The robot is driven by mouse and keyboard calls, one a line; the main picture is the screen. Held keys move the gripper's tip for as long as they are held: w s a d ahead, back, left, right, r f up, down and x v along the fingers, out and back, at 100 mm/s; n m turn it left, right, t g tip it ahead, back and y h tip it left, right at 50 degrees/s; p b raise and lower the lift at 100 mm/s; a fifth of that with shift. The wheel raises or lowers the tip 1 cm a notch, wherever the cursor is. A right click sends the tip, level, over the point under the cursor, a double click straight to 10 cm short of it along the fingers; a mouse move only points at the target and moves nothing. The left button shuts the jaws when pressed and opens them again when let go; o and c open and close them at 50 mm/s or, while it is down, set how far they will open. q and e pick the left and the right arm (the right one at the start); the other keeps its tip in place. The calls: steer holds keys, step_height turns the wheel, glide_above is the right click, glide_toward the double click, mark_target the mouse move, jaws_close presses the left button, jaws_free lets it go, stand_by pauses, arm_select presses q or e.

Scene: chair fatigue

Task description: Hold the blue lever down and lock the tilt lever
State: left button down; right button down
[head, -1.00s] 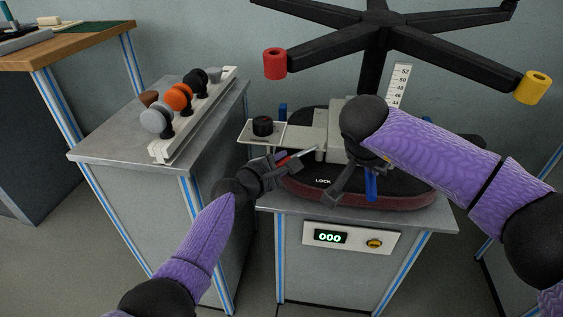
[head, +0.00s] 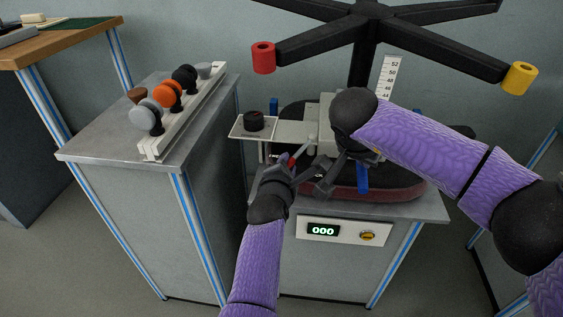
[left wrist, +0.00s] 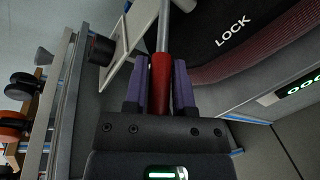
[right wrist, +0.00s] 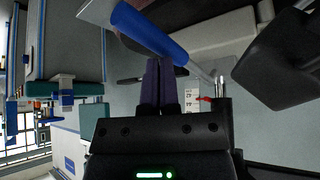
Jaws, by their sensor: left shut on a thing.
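The tilt lever has a red grip (left wrist: 160,82) and a metal rod. It also shows in the head view (head: 291,161), left of the seat mechanism. My left gripper (left wrist: 160,90) is shut around the red grip, fingers on both sides. It also shows in the head view (head: 287,166). The word LOCK (left wrist: 233,31) is printed on the dark seat underside. The blue lever (right wrist: 150,28) slants just ahead of my right gripper (right wrist: 160,70), whose purple fingers are together. I cannot tell whether they touch the lever. My right arm hides much of the mechanism in the head view.
The upturned seat (head: 390,193) lies on a grey stand with a counter (head: 323,230) reading 000. The black star base, with a red caster (head: 263,57) and a yellow one, spreads above. A rack of knobs (head: 190,115) stands on the left cabinet.

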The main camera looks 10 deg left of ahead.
arm_select(q)
steer(key=shift+d+r, duration=0.1)
steer(key=shift+c, duration=2.2)
jaws_free()
